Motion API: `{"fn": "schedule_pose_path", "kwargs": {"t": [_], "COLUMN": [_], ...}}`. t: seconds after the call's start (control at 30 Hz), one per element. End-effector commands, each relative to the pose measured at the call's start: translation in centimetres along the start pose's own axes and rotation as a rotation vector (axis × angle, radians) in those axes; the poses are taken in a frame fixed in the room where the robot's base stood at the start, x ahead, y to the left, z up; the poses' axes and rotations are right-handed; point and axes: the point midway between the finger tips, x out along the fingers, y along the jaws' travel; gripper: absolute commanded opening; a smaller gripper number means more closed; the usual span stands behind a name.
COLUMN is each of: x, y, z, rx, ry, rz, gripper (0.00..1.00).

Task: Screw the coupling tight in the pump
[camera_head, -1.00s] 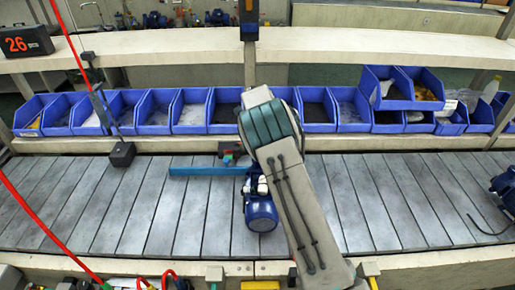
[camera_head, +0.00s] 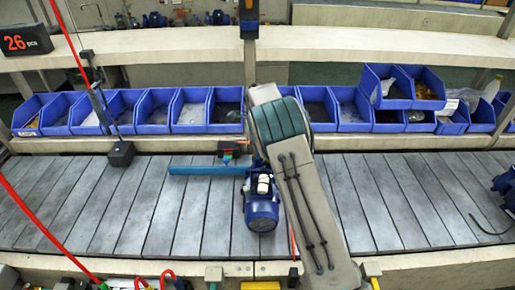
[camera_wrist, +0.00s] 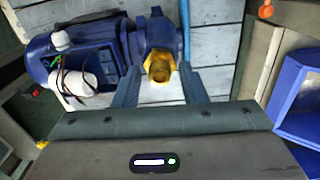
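The blue pump (camera_head: 262,208) lies on the slatted conveyor, its far part partly hidden by my arm. In the wrist view its motor (camera_wrist: 75,45) is at the left and the pump housing (camera_wrist: 158,32) at the top middle. The brass-yellow coupling (camera_wrist: 160,68) sits at the housing's port, facing my gripper; how deep it is seated cannot be told. My gripper (camera_wrist: 160,75) is open, one finger to each side of the coupling, with gaps showing. In the head view the fingers and coupling are hidden behind my arm.
A row of blue bins (camera_head: 191,110) stands behind the conveyor (camera_head: 120,205). A blue bar (camera_head: 205,170) lies left of the pump's far end. A red cable (camera_head: 45,232) crosses at the left. Another dark blue unit (camera_head: 506,188) is at the right edge. The conveyor between is bare.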

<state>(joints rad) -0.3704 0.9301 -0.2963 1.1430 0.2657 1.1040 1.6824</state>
Motion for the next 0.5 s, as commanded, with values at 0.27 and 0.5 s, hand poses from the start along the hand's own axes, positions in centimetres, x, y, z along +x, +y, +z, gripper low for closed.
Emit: {"fn": "schedule_pose_path", "kwargs": {"t": [0.27, 0.5], "x": [-0.01, 0.09], "y": [0.01, -0.01], "z": [0.03, 0.02], "rx": [-0.061, -0.155], "ry": [0.001, -0.001], "rz": [0.000, 0.000], "gripper": [0.38, 0.38]}}
